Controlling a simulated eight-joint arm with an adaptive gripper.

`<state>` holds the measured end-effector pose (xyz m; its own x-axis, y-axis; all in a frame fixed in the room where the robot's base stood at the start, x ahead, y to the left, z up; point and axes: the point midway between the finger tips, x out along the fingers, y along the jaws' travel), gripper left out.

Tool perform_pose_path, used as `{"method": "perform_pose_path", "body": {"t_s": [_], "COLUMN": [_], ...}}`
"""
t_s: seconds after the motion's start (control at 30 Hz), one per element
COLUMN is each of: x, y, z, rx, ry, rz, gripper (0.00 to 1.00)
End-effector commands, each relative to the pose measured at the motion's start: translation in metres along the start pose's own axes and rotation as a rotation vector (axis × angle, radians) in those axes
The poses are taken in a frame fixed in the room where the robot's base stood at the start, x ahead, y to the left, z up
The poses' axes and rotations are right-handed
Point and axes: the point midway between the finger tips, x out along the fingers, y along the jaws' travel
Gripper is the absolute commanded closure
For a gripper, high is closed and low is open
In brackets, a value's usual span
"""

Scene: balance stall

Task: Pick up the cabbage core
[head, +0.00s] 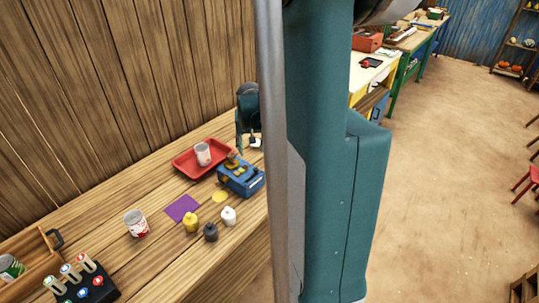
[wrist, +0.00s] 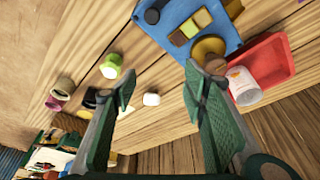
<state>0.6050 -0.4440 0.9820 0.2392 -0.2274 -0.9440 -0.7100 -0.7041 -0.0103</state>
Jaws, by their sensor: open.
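No thing is plainly a cabbage core. A small pale-green, round-topped piece (wrist: 111,66) on the wooden bench in the wrist view may be it, but I cannot be sure. It lies left of my gripper (wrist: 160,77), apart from the fingers. A small white block (wrist: 151,99) lies on the bench and shows between the fingers. My gripper is open with nothing between its fingertips. In the head view my gripper (head: 252,141) hangs over the bench behind the blue device; my own body hides the bench beyond it.
A blue device (head: 240,178) with a round brown top stands beside a red tray (head: 186,170) holding a white can (head: 203,154). A wooden wall (head: 120,80) backs the bench.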

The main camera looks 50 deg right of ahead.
Motion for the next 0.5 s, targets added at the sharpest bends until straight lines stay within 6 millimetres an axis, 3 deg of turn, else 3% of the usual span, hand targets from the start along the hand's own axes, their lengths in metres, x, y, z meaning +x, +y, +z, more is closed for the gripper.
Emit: {"method": "perform_pose_path", "body": {"t_s": [0.2, 0.5], "x": [0.03, 0.069], "y": [0.043, 0.097], "z": [-0.022, -0.039], "rx": [0.071, 0.153], "ry": [-0.024, -0.054], "rz": [0.027, 0.058], "gripper": [0.57, 0.57]}}
